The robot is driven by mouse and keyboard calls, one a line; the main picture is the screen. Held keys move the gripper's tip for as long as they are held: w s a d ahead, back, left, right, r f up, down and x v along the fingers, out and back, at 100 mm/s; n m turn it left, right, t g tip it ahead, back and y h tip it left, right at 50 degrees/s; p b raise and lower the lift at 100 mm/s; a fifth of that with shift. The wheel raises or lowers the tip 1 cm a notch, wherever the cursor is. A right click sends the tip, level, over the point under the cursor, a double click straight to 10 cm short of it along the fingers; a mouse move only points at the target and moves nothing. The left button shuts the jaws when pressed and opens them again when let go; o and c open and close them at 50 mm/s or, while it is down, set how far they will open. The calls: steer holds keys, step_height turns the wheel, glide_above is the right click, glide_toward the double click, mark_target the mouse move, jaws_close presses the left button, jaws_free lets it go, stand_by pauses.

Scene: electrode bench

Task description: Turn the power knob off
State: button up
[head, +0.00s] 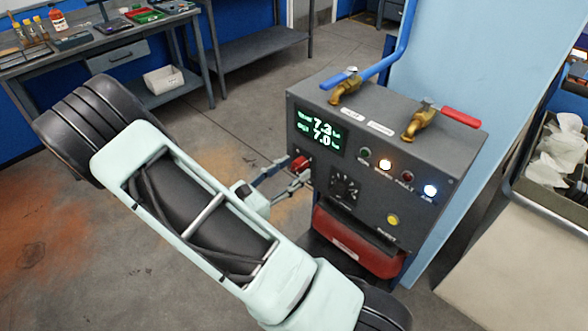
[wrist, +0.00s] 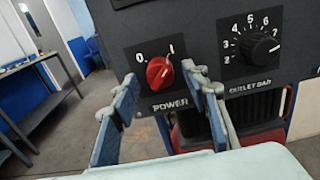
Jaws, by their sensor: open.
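The red power knob (wrist: 159,74) is on the dark control box (head: 368,190), above the POWER label. In the wrist view its grip slants up and right, toward the 1 mark. My gripper (wrist: 161,78) is open, with one finger on each side of the knob in that view. I cannot tell whether either finger touches it.
A black numbered dial (wrist: 259,47) is right of the power knob. The display (head: 319,133) reads 7.3 and 7.0. Blue and red valve handles (head: 460,117) top the box. A red tray-like part (head: 350,243) sits below. A workbench (head: 100,45) stands back left.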

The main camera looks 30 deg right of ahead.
steer(key=shift+w+d, duration=0.15)
steer(key=shift+d, duration=0.35)
jaws_close()
